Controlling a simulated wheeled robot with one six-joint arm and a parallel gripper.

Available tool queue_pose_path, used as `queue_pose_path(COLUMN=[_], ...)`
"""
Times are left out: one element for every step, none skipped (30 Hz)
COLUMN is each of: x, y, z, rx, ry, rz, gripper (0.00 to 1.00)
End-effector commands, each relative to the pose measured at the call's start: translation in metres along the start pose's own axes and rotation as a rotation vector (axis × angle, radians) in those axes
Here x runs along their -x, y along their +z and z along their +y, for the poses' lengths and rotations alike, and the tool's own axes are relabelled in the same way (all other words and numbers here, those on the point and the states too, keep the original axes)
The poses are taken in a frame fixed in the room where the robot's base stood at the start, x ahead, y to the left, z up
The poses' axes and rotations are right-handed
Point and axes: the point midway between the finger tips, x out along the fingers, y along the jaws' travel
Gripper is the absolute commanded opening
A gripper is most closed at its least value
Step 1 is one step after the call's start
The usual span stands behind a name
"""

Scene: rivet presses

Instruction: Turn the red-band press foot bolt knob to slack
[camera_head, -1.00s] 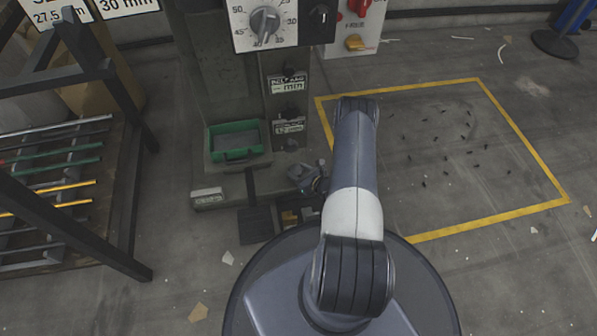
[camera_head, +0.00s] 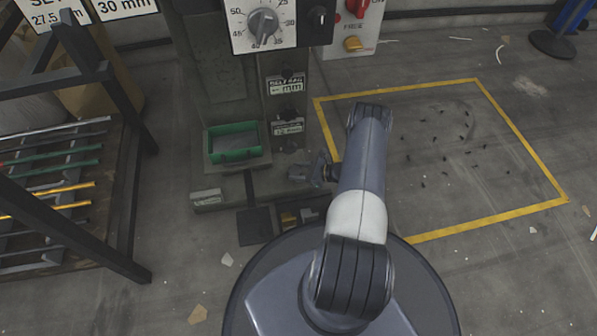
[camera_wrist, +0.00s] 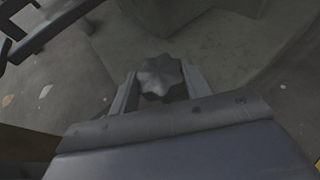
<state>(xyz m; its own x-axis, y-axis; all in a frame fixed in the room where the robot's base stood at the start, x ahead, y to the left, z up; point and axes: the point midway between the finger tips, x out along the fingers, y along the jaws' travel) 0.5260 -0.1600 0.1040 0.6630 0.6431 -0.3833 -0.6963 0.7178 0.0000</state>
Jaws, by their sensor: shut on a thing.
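A dark grey, star-shaped foot bolt knob (camera_wrist: 161,76) sits between the two fingers of my gripper (camera_wrist: 160,86) in the wrist view. One finger is on each side of it, and my gripper is shut on it. In the head view my gripper (camera_head: 300,172) is low at the right front of the press base (camera_head: 208,198), and the knob cannot be made out there. The grey press (camera_head: 215,75) stands behind it. No red band shows on the press in these frames.
A green tray (camera_head: 235,155) sits on the press base. A dial panel (camera_head: 263,24) is above. A dark pedal (camera_head: 254,226) lies on the floor in front. A rack of bars (camera_head: 60,190) stands at left. The yellow-outlined floor (camera_head: 455,160) at right holds only small scraps.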

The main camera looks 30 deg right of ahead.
Motion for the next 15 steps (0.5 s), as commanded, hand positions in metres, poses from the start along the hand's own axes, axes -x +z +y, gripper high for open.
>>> queue_pose_path(x=[0.0002, 0.0003, 0.0002, 0.0002, 0.0002, 0.0002, 0.0002, 0.0002, 0.0002, 0.0002, 0.0002, 0.0002, 0.0002, 0.0001, 0.0001], y=[-0.0004, -0.0004, -0.0004, -0.0004, -0.0004, -0.0003, -0.0003, -0.0003, -0.0003, -0.0003, -0.0003, -0.0002, -0.0002, -0.0002, -0.0002], z=[0.0001, 0.0001, 0.0000, 0.0000, -0.0001, -0.0001, -0.0001, -0.0001, -0.0001, 0.0000, 0.0000, 0.0000, 0.0000, 0.0000, 0.0000], rx=[0.001, 0.003, 0.004, 0.004, 0.005, 0.005, 0.005, 0.005, 0.005, 0.005, 0.005, 0.005, 0.005, 0.005, 0.005], ry=[0.006, 0.009, 0.011, 0.013, 0.013, 0.014, 0.014, 0.014, 0.014, 0.014, 0.014, 0.014, 0.014, 0.014, 0.014], rz=[0.000, 0.000, 0.000, 0.000, 0.000, 0.000, 0.000, 0.000, -0.001, -0.001, -0.001, -0.001, -0.001, -0.001, -0.001], gripper=[0.23, 0.23, 0.23, 0.23, 0.23, 0.23, 0.23, 0.23, 0.23, 0.23, 0.23, 0.23, 0.23, 0.23, 0.49])
